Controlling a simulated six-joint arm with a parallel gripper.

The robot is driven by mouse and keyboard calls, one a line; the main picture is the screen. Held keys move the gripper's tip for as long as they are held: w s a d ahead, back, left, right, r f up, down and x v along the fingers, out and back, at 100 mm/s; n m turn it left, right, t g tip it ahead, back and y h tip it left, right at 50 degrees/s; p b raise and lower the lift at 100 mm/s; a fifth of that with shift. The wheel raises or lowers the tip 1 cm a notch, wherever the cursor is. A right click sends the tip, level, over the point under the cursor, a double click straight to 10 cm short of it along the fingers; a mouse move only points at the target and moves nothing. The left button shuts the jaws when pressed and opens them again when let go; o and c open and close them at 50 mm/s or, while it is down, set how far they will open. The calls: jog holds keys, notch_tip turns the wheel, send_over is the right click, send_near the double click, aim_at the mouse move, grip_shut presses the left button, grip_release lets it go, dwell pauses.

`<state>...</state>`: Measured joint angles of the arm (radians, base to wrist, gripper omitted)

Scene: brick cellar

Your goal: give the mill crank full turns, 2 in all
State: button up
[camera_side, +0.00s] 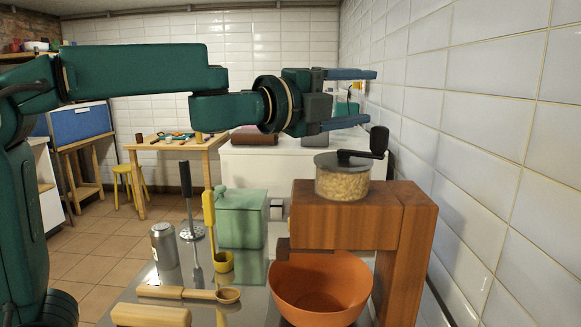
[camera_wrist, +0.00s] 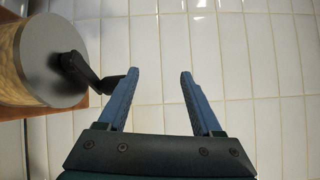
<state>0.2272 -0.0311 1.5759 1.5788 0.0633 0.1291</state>
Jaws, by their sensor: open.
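The mill (camera_side: 413,220) is a wooden stand with a clear grain-filled hopper (camera_side: 342,184) under a grey lid. Its black crank (camera_side: 360,155) lies across the lid, with an upright knob (camera_side: 379,141) at its right end. My gripper (camera_side: 372,98) is open and empty, above the lid and near the knob in the side view. In the wrist view the blue fingers of my gripper (camera_wrist: 160,78) are apart with white tiles between them. The crank (camera_wrist: 80,70) reaches from the lid (camera_wrist: 50,45) toward the left finger, and its knob (camera_wrist: 125,84) lies beside that finger, outside the gap.
An orange bowl (camera_side: 320,290) stands under the mill's spout. A green canister (camera_side: 241,216), a can (camera_side: 164,246), a yellow-handled ladle (camera_side: 211,220), a masher (camera_side: 188,190) and a wooden spoon (camera_side: 190,293) are to the left. A tiled wall (camera_side: 480,150) stands close on the right.

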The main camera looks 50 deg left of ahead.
aim_at(371, 133)
jog(key=f+m+h, duration=0.1)
jog(key=m, duration=0.4)
jog(key=d+f+m+g+h, duration=0.1)
jog(key=m, duration=0.5)
jog(key=w+f+m+h, duration=0.1)
jog(key=f+m+h, duration=0.1)
jog(key=m, duration=0.3)
jog(key=shift+d+m, duration=0.15)
jog(key=shift+m, duration=0.25)
jog(key=m, duration=0.1)
jog(key=f+m, duration=0.1)
jog(key=shift+w+f+m+g+h, duration=0.1)
jog(key=shift+m+g+h, duration=0.2)
jog(key=shift+x, duration=2.6)
grip_shut()
